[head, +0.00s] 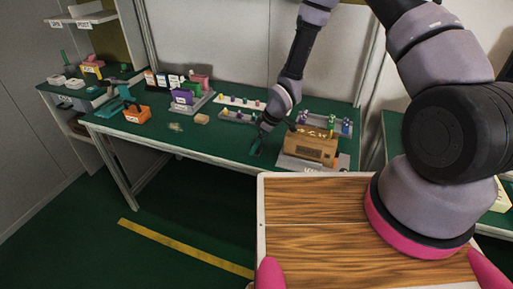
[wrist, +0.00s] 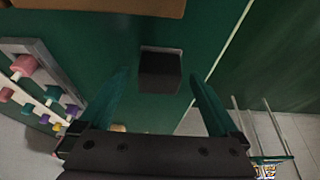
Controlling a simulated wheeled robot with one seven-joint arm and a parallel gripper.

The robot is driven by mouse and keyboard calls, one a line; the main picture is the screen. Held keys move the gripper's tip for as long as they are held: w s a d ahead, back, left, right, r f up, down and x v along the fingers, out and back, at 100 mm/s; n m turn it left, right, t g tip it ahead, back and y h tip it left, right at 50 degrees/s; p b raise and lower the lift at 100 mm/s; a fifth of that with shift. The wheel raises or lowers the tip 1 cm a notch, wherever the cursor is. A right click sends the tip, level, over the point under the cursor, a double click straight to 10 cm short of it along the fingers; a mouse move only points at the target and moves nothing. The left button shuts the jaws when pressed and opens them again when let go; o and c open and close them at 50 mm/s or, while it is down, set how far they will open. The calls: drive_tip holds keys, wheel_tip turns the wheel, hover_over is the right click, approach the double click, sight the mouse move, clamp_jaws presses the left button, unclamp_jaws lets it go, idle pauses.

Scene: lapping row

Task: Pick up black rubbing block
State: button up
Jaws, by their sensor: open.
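The black rubbing block (wrist: 160,72) lies on the green table top, ahead of my gripper and between the lines of its two fingers in the wrist view. My gripper (wrist: 159,80) is open, with one teal finger on each side of the block and nothing held. A gap shows between each finger and the block. In the head view my gripper (head: 259,146) points down close to the table near its front edge. There the block cannot be told apart from the dark fingers.
A wooden box (head: 310,145) stands close right of my gripper. A rack of coloured pegs (wrist: 46,88) lies at the left in the wrist view. The table's front edge (wrist: 229,42) runs close beside the block. A small tan block (head: 202,119) sits further left.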

drive_tip(key=shift+w+a+f, duration=0.1)
drive_tip(key=shift+a+f, duration=0.1)
drive_tip(key=shift+f, duration=0.45)
drive_tip(key=c, duration=1.5)
wheel_tip(320, 180, up, 10)
drive_tip(key=shift+r, duration=0.1)
